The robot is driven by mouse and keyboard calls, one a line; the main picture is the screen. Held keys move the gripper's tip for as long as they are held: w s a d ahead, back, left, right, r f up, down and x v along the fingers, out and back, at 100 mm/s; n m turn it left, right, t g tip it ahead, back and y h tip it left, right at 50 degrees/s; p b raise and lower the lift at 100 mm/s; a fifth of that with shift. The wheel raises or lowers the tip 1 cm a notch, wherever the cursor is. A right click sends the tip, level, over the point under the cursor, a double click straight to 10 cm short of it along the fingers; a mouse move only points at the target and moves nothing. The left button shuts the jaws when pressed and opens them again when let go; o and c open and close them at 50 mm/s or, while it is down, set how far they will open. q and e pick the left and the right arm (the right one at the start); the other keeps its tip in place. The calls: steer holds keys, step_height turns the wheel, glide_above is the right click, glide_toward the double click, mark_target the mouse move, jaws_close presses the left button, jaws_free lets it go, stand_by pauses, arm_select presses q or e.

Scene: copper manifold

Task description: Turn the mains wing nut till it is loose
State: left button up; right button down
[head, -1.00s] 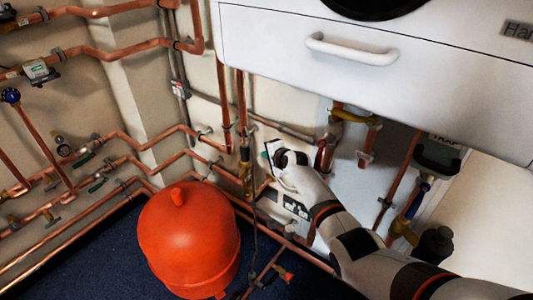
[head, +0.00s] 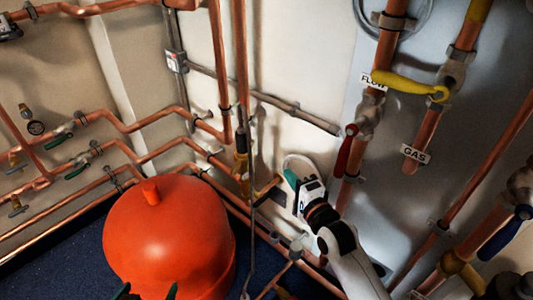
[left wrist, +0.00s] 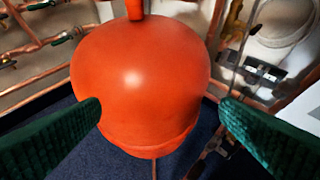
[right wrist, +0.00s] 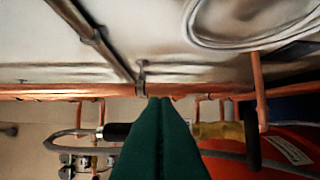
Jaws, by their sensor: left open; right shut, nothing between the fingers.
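I cannot pick out the mains wing nut for sure. A brass fitting (head: 241,163) with a dark sleeve stands on the pipework left of my right gripper (head: 290,180). The brass fitting also shows in the right wrist view (right wrist: 222,130), partly hidden behind my shut green fingers (right wrist: 160,100). The fingers are empty, and contact with the fitting cannot be told. My left gripper (head: 147,291) is at the bottom of the head view, open and empty. In the left wrist view its fingers (left wrist: 160,120) are wide apart in front of the red vessel (left wrist: 150,75).
The red vessel (head: 165,240) stands on the blue floor (head: 60,255). Copper pipes (head: 150,120) run along the walls. A red lever (head: 346,150), a yellow gas lever (head: 405,85) and a blue lever (head: 505,235) are at the right. A thin hose (head: 252,240) hangs near the right gripper.

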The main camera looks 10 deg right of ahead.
arm_select(q)
steer(key=w+d+r+t+h+b, duration=0.1)
steer(key=r+t+h+b, duration=0.1)
steer(key=r+t, duration=0.3)
steer(key=w+d+r+t+h+b, duration=0.1)
steer(key=d+r+t+b, duration=0.1)
steer(key=r+t, duration=0.4)
steer(key=shift+w+r+m+t+h, duration=0.15)
steer(key=shift+r+m+t+h, duration=0.2)
steer(key=shift+r, duration=2.35)
arm_select(e)
steer(key=w+a, duration=0.5)
steer(key=w, duration=0.6)
steer(key=shift+a+r, duration=0.2)
steer(key=shift+r, duration=0.2)
